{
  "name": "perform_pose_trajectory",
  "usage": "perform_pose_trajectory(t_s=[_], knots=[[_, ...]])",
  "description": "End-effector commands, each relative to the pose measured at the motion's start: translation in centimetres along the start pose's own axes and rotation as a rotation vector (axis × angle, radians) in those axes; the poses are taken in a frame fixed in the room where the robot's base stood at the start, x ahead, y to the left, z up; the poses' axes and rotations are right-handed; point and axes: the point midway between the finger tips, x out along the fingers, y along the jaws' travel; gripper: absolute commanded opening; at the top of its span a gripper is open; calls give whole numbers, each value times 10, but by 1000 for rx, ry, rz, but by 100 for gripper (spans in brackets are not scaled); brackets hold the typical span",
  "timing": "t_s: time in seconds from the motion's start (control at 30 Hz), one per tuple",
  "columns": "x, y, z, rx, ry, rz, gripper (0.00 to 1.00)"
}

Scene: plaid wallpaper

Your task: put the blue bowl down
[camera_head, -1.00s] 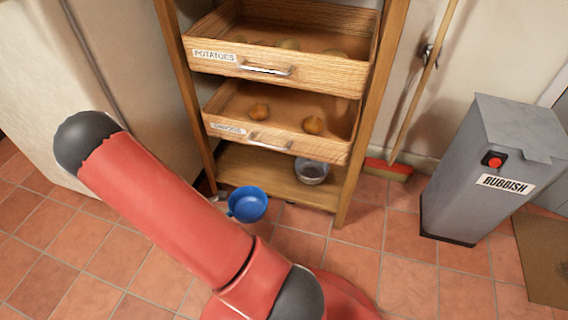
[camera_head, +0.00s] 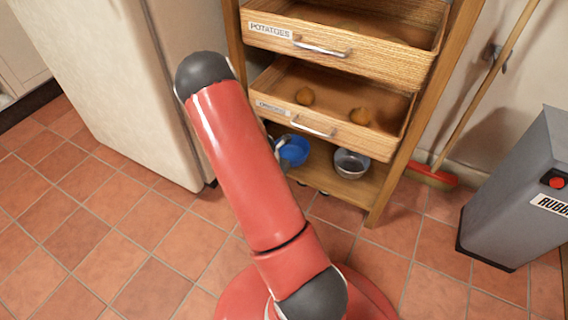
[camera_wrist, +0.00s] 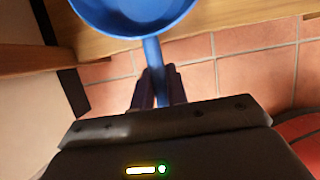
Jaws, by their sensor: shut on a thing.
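The blue bowl (camera_head: 294,150) shows in the head view beside my red arm, at the front left of the wooden rack's bottom shelf. It also shows in the wrist view (camera_wrist: 128,18), at the top, with a straight blue handle pointing toward me. My gripper (camera_wrist: 158,82) is shut on that handle. In the wrist view the bowl overlaps the wooden edge of the shelf. I cannot tell whether it touches the wood. In the head view my arm hides most of the gripper and part of the bowl's left side.
A grey metal bowl (camera_head: 351,164) sits on the bottom shelf, right of the blue bowl. An open drawer (camera_head: 340,128) with two round brown items hangs low above. A broom (camera_head: 432,177) and a grey rubbish bin (camera_head: 520,200) stand right. Tiled floor (camera_head: 100,230) is clear at left.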

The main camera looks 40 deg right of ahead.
Motion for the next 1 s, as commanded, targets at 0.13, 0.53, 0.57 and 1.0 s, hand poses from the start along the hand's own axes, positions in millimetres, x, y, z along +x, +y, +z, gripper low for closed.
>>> perform_pose_trajectory(t_s=[0.13, 0.53, 0.57, 1.0], knots=[[4, 0, 9, 1, 0, 1, 0], [31, 0, 37, -2, 0, 0, 0], [32, 0, 37, -1, 0, 0, 0], [33, 0, 36, 0, 0, 0, 31]])
